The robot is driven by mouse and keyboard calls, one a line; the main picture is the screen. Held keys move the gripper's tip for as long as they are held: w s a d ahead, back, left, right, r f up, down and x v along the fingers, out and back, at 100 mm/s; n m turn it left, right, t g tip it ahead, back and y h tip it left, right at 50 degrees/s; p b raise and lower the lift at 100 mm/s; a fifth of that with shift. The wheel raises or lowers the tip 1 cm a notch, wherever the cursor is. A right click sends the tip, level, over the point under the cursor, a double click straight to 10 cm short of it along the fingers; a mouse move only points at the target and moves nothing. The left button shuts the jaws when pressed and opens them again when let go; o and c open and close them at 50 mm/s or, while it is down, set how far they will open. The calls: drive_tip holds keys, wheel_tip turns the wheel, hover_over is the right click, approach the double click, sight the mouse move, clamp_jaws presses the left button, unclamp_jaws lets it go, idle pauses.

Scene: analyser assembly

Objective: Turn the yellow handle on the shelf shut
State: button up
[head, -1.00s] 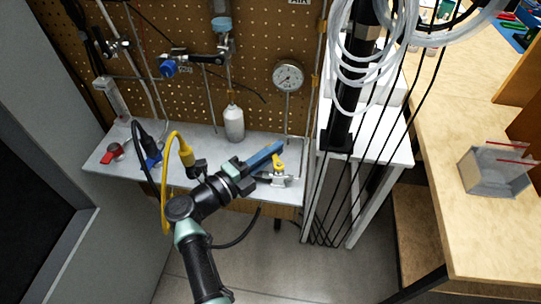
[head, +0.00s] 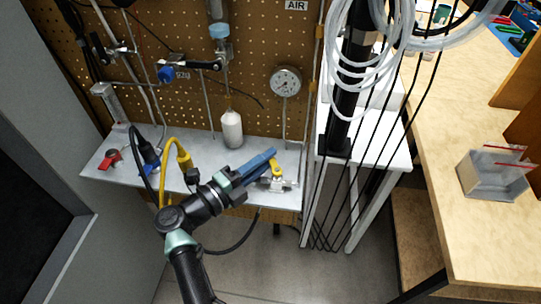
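The yellow handle (head: 276,168) sits on a small metal valve (head: 280,184) near the right end of the grey shelf (head: 205,158). It stands up from the valve, and its top lies close against the blue fingers of my gripper (head: 271,155). My gripper reaches in from the lower left, with its fingertips just left of and above the handle. The fingers overlap in this view, so I cannot tell their gap or whether they touch the handle.
A white bottle (head: 232,129) stands behind my gripper. Yellow (head: 170,160) and black cables rise on its left. A red-handled valve (head: 113,158) is at the shelf's left end. A round gauge (head: 286,81) hangs above. A white frame (head: 363,160) with black cables stands on the right.

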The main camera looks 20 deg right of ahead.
drive_tip(key=v, duration=1.1)
drive_tip(key=shift+a, duration=0.15)
drive_tip(key=shift+r, duration=0.1)
